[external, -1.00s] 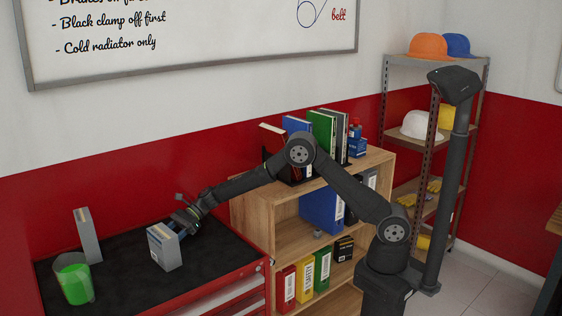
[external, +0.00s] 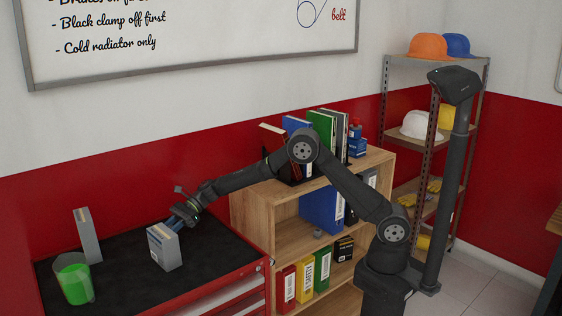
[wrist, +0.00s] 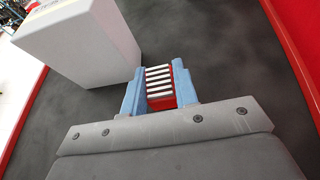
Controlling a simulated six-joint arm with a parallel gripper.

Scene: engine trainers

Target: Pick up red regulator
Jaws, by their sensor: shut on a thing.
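The red regulator (wrist: 160,87), a red block with pale metal fins, shows in the wrist view between the two blue fingers of my gripper (wrist: 158,78). The gripper is shut on it, one finger on each side. In the external view my gripper (external: 178,219) is low over the black tool-chest top, just behind and right of a grey box. The regulator cannot be made out there; the box and gripper hide it. I cannot tell whether it is touching the mat.
The grey box (external: 164,249) stands close to the gripper; it also fills the upper left of the wrist view (wrist: 82,45). A taller grey box (external: 88,237) and a green-filled cup (external: 73,281) stand further left on the chest's black mat (external: 215,258). A wooden bookshelf (external: 262,198) is at right.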

